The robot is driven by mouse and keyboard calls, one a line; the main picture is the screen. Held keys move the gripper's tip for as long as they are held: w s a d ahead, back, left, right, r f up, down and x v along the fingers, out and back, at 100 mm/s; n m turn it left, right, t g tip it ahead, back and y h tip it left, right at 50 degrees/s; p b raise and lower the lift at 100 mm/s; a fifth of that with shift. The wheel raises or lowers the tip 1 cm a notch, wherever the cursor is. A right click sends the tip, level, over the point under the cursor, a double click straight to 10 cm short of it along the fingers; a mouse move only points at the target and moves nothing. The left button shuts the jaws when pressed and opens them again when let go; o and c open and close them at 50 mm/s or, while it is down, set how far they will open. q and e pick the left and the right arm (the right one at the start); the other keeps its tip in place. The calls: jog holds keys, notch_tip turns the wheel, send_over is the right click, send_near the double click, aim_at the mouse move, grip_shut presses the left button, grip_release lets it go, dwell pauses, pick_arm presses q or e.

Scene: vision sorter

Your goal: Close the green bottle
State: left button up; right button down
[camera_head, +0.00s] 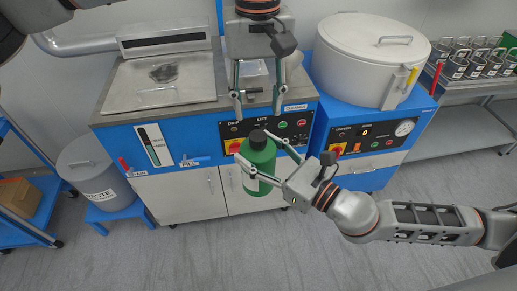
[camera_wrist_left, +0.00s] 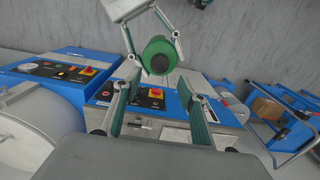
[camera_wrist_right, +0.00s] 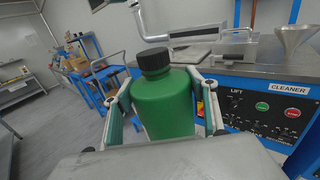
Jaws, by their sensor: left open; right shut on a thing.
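The green bottle (camera_head: 260,163) stands upright in the air in front of the cleaner cabinet, with a black cap (camera_head: 257,139) on its neck. It also shows in the left wrist view (camera_wrist_left: 159,47) and the right wrist view (camera_wrist_right: 163,105). In the right wrist view the black cap (camera_wrist_right: 154,61) sits on top of the bottle; I cannot tell whether it is tight. My right gripper (camera_head: 257,165) is shut on the bottle's body from the right. My left gripper (camera_head: 258,112) points down above the cap, open and empty, its fingertips apart and clear of the cap.
The cleaner (camera_head: 190,121) with its control panel stands behind the bottle. A large white lidded drum (camera_head: 365,65) on a blue cabinet is at the right, with metal cans (camera_head: 475,68) beyond. A waste bin (camera_head: 98,180) stands at the left. The floor in front is clear.

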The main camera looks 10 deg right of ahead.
aim_at(258, 135)
pick_arm(q)
jog(key=shift+f, duration=3.85)
